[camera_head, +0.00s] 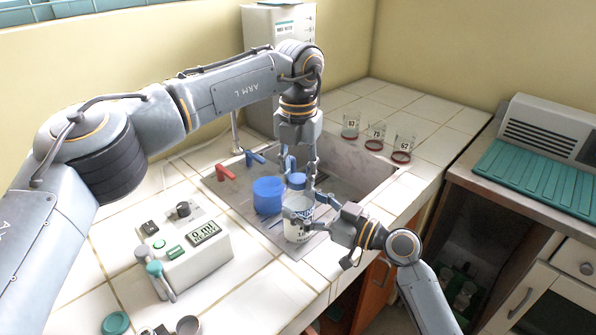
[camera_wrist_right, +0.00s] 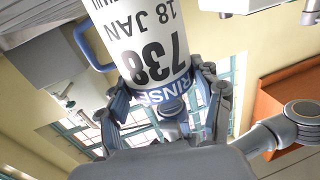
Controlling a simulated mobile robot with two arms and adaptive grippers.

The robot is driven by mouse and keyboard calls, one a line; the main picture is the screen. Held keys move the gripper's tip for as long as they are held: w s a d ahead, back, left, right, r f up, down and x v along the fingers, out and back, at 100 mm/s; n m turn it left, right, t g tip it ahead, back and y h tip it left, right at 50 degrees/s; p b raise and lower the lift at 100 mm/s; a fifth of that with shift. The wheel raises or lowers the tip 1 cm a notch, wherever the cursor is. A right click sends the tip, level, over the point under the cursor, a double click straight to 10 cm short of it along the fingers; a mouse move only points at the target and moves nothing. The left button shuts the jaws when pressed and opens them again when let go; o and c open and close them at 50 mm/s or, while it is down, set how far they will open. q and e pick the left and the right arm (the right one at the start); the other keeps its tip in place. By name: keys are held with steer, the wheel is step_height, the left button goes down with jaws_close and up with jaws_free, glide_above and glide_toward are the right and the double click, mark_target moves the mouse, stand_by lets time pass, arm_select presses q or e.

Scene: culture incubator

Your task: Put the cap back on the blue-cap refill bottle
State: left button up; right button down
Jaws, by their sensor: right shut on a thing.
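A white-labelled bottle (camera_head: 297,228) is upright over the front of the sink in the head view. My right gripper (camera_head: 314,218) is shut on it from the right. In the right wrist view the bottle (camera_wrist_right: 140,35) sits between the fingers (camera_wrist_right: 168,92), with "738", "18 JAN" and "RINSE" on its label. A blue cap (camera_head: 296,181) shows at the bottle's top; whether it is seated or just above is unclear. My left gripper (camera_head: 301,172) points down there, its fingers close around the cap; I cannot tell whether they grip it.
A blue container (camera_head: 268,196) stands just left of the bottle. The sink (camera_head: 350,170) has red (camera_head: 227,174) and blue (camera_head: 254,157) tap handles. A dispenser box (camera_head: 190,250) is on the left counter. Several beakers (camera_head: 376,137) stand behind the sink. A teal ribbed mat (camera_head: 540,175) lies right.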

arm_select(q)
jaws_close()
steer(key=o, duration=0.8)
jaws_free()
steer(key=shift+c, duration=0.2)
step_height(320, 180, up, 12)
